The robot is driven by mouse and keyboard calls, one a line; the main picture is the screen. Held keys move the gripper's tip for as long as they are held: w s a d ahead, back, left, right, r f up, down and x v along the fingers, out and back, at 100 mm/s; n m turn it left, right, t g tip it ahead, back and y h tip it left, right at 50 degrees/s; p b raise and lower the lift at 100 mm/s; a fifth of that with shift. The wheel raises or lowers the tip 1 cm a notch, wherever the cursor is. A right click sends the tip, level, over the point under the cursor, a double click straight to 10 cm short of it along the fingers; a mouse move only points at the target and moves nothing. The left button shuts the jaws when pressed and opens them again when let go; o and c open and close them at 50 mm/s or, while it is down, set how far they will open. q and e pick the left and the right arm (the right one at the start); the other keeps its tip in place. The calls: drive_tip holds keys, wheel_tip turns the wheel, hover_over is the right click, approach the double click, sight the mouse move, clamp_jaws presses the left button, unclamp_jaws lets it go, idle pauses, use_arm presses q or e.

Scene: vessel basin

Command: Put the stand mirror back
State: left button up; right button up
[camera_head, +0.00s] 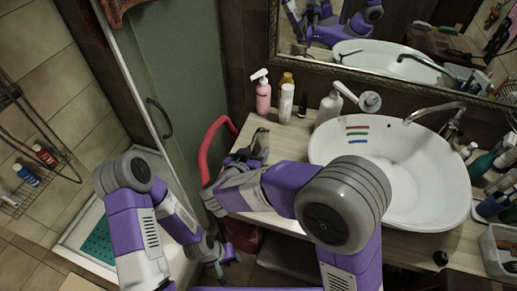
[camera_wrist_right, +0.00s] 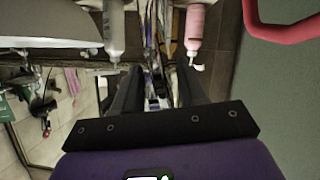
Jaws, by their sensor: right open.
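I cannot surely pick out the stand mirror. A red curved bar (camera_head: 211,147) stands at the counter's left end, by the glass door; it also shows in the right wrist view (camera_wrist_right: 280,32), top right. I cannot tell whether it is the mirror's frame. My right gripper (camera_head: 259,142) is over the counter's left end, just right of the red bar. In the right wrist view its two dark fingers (camera_wrist_right: 158,78) are apart, with nothing clearly held. My left gripper (camera_head: 224,262) hangs low, left of the counter; its jaws are too small to read.
The wooden counter (camera_head: 273,137) carries a pink bottle (camera_head: 262,97), a white bottle (camera_head: 286,103) and a pump bottle (camera_head: 328,108) at the back. The white basin (camera_head: 420,192) fills its middle. Several bottles crowd the right end. The framed wall mirror (camera_head: 385,70) hangs behind.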

drive_tip(key=v, duration=1)
